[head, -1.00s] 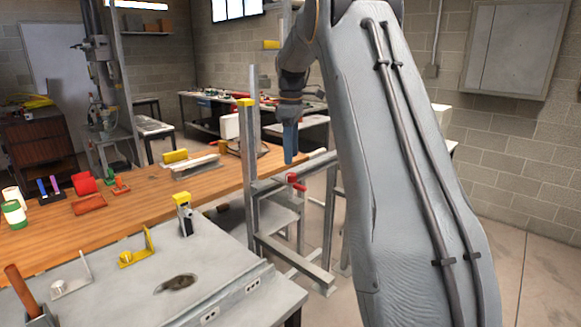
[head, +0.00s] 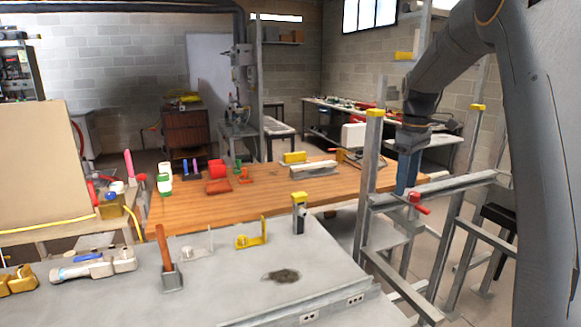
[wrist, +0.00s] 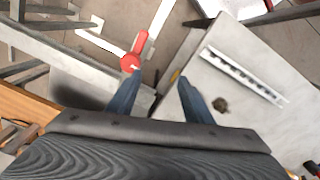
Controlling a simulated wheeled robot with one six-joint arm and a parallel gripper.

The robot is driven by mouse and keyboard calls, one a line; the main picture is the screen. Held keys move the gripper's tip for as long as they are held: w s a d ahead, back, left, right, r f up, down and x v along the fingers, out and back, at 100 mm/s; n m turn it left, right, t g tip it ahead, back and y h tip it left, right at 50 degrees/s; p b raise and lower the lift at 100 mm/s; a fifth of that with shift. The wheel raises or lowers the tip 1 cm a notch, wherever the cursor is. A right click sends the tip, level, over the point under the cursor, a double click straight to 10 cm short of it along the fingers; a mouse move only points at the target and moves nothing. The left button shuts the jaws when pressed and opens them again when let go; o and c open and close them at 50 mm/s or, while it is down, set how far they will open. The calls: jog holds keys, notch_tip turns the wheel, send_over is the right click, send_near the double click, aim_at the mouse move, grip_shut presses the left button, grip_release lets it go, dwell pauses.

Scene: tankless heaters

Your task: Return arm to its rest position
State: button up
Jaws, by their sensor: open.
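My gripper (head: 408,172) hangs at the right of the head view, pointing down beside the metal frame with the red-handled valve (head: 418,203). In the wrist view its two blue fingers (wrist: 157,95) are spread apart with nothing between them. The red valve handle (wrist: 135,52) shows just beyond the left finger, and I cannot tell whether they touch. My arm runs up the right side of the head view and hides what is behind it.
A grey metal bench (head: 225,275) fills the front, with a wooden-handled tool (head: 163,250) and yellow brackets (head: 252,236). Behind it is a wooden table (head: 250,195) with red and green items. The metal frame's posts (head: 368,170) stand close around my gripper.

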jog(key=s+a+f+m, duration=0.2)
jog(key=s+a+f, duration=0.3)
jog(key=s, duration=0.4)
jog(key=s+a+f+m+b, duration=0.1)
jog(key=s+a+f+m, duration=0.2)
jog(key=s, duration=0.7)
jog(key=s+a+f+m+t, duration=0.1)
jog(key=s+a+f+m, duration=0.2)
jog(key=s+a+f, duration=0.4)
jog(key=shift+s+f+b, duration=0.3)
jog(key=shift+s+f, duration=0.55)
jog(key=shift+s, duration=0.4)
